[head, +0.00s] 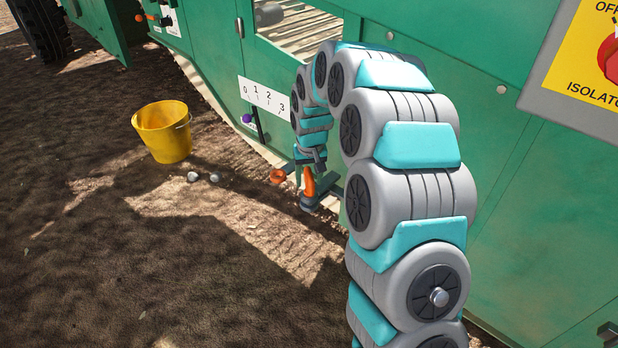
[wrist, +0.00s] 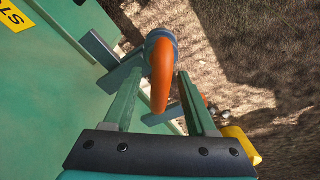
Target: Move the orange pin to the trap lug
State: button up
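The orange pin (head: 308,181) stands at a dark grey-blue bracket low on the green machine's side. In the wrist view the curved orange pin (wrist: 162,75) rises from a round grey-blue socket (wrist: 160,38) and lies between my fingers. My gripper (wrist: 161,78) is open, with a green finger on each side of the pin and visible gaps to it. In the head view my gripper (head: 303,168) is small and partly hidden at the bracket. A second orange piece (head: 277,176) sits just left of the pin. I cannot tell which part is the trap lug.
The green machine wall (head: 430,190) runs along the right. A scale plate (head: 265,95) and a purple knob (head: 247,118) are on it. A yellow bucket (head: 163,133) stands on the soil left, with small pale round objects (head: 203,177) near it. Open soil lies in front.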

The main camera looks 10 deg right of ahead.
jog(key=shift+s+r+p, duration=0.1)
jog(key=shift+s+r, duration=0.1)
jog(key=shift+r, duration=1.05)
jog(key=shift+s+r+p, duration=0.1)
jog(key=shift+s+r, duration=0.15)
jog(key=shift+r, duration=1.05)
jog(key=shift+s+r+p, duration=0.1)
jog(key=shift+s+r, duration=0.1)
jog(key=shift+r, duration=1.05)
